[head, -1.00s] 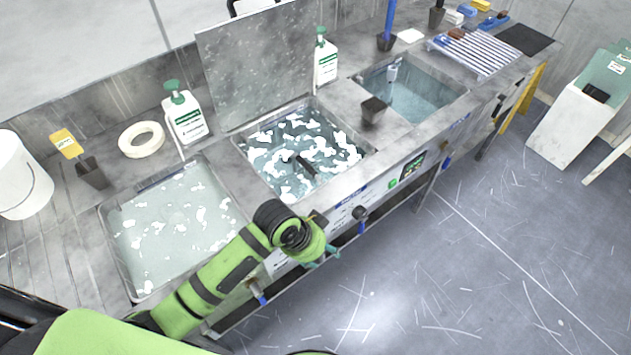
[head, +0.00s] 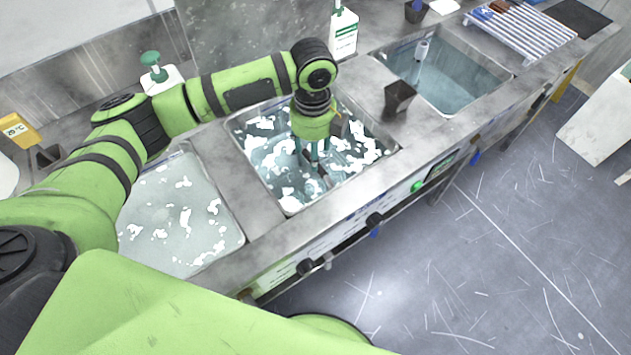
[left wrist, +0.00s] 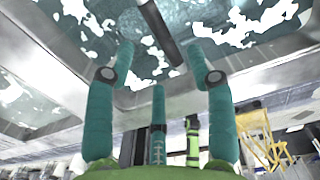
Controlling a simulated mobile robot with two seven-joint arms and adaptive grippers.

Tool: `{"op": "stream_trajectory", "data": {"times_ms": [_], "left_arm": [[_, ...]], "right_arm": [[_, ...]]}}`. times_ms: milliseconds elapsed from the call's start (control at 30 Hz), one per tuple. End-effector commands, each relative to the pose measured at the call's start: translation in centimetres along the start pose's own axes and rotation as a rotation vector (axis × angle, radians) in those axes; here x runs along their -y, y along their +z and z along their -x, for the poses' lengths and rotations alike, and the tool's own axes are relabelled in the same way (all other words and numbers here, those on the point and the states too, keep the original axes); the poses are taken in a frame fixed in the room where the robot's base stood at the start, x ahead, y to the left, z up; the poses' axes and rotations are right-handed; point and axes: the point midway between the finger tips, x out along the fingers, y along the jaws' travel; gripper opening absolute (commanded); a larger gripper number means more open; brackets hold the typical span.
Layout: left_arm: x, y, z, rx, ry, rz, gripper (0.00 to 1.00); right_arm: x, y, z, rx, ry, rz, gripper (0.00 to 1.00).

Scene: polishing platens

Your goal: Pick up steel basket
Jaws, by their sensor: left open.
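The middle tank (head: 250,165) holds blue water with white foam patches. A dark bar like a handle (head: 323,176) shows in it; the steel basket's body cannot be made out under the foam and water. The bar also shows at the top of the left wrist view (left wrist: 160,32). My left gripper (head: 311,153) points down over the middle tank, close to the bar. In the left wrist view its teal fingers (left wrist: 160,62) are spread and empty, with the bar beyond the gap between them. My right gripper is not in view.
A left tank (head: 180,215) of foamy water and a right tank (head: 445,80) of clear water flank the middle one. A small dark cup (head: 399,97) stands on the ledge between tanks. Soap bottles (head: 343,32) and a striped rack (head: 520,30) stand along the counter.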

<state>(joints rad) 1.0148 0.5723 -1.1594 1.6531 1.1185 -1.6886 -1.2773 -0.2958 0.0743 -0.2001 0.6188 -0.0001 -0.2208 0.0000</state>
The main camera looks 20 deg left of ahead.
Motion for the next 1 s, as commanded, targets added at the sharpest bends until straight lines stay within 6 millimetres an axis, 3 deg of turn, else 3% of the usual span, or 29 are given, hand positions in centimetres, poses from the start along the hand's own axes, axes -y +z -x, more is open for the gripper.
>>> {"op": "stream_trajectory", "data": {"times_ms": [100,200,400,633,667,700,800,1000], "left_arm": [[0.1,0.2,-1.2,-0.001,0.001,0.002,0.55],[0.2,0.6,-2.7,0.000,0.002,0.004,0.55],[0.3,0.6,-5.1,0.001,-0.002,0.002,0.55],[0.3,0.6,-5.4,0.002,-0.004,0.001,0.55],[0.3,0.6,-5.3,0.002,-0.004,0.001,0.51],[0.3,0.6,-5.3,0.002,-0.004,0.001,0.35],[0.3,0.6,-5.3,0.002,-0.004,0.002,0.00],[0.4,0.7,-5.1,0.002,-0.009,0.002,0.00]], "right_arm": [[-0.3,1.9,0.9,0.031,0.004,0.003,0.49],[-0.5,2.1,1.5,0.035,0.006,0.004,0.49],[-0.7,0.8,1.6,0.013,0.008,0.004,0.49],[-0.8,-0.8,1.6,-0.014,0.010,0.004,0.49],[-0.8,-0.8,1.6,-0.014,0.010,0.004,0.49],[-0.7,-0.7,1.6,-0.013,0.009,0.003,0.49],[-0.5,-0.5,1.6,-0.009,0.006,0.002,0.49],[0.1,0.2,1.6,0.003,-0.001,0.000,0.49]]}}
